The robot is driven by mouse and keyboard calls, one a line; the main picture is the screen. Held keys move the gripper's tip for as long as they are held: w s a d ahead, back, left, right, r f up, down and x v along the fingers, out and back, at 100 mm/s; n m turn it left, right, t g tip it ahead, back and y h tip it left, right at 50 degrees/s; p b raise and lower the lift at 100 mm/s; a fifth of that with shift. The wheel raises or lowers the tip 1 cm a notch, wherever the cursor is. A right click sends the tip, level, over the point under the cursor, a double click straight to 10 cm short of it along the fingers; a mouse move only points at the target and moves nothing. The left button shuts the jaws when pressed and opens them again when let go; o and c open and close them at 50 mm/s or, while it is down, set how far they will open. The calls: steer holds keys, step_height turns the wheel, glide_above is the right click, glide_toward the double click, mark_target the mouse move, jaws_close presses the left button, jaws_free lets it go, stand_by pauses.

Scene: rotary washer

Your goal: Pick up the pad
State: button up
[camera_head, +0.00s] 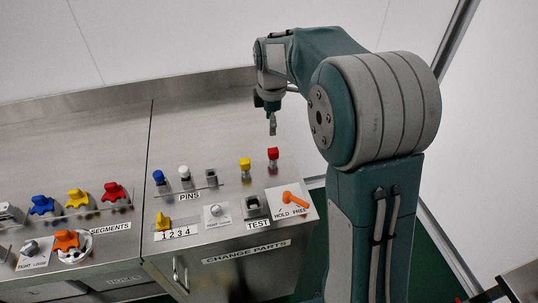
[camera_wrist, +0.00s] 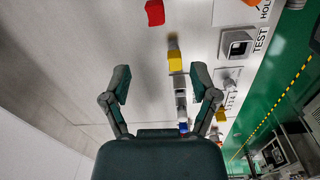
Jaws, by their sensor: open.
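No piece is labelled as a pad, and I cannot tell which one it is. A yellow-topped piece (camera_head: 245,163) and a red-topped piece (camera_head: 273,154) stand upright at the right of the steel counter's pin row. My gripper (camera_head: 271,118) hangs above the counter just behind them, empty. In the wrist view my gripper (camera_wrist: 160,80) has its two fingers spread wide. The yellow piece (camera_wrist: 175,60) shows between and beyond the fingertips, nearer the right finger. The red piece (camera_wrist: 155,12) shows at the top edge. Neither piece is visibly touched.
Blue (camera_head: 158,177) and white (camera_head: 184,171) pins and a grey holder (camera_head: 211,176) stand left of the yellow piece. In front are a TEST socket (camera_head: 252,207) and an orange HOLD/FREE lever (camera_head: 293,199). Coloured segments (camera_head: 78,198) stand at left. The counter behind is bare.

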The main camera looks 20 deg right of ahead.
mark_target(273, 150)
steer(key=shift+w+d+f+n, duration=0.35)
steer(key=shift+w+d+f, duration=0.15)
steer(key=shift+f, duration=0.1)
steer(key=shift+w+d+f+n, duration=0.35)
steer(key=shift+w+d+f, duration=0.1)
steer(key=shift+f, duration=0.15)
steer(key=f, duration=0.2)
steer(key=a+f, duration=0.1)
steer(key=f, duration=0.1)
steer(key=shift+s+f, duration=0.1)
steer(key=shift+f, duration=0.25)
steer(key=shift+a+f, duration=0.1)
steer(key=shift+f, duration=0.15)
steer(key=f, duration=0.5)
steer(key=shift+s+d+f, duration=0.15)
steer(key=shift+s+d, duration=0.2)
steer(key=shift+a, duration=0.2)
steer(key=shift+c, duration=0.3)
steer(key=shift+a, duration=0.1)
jaws_close()
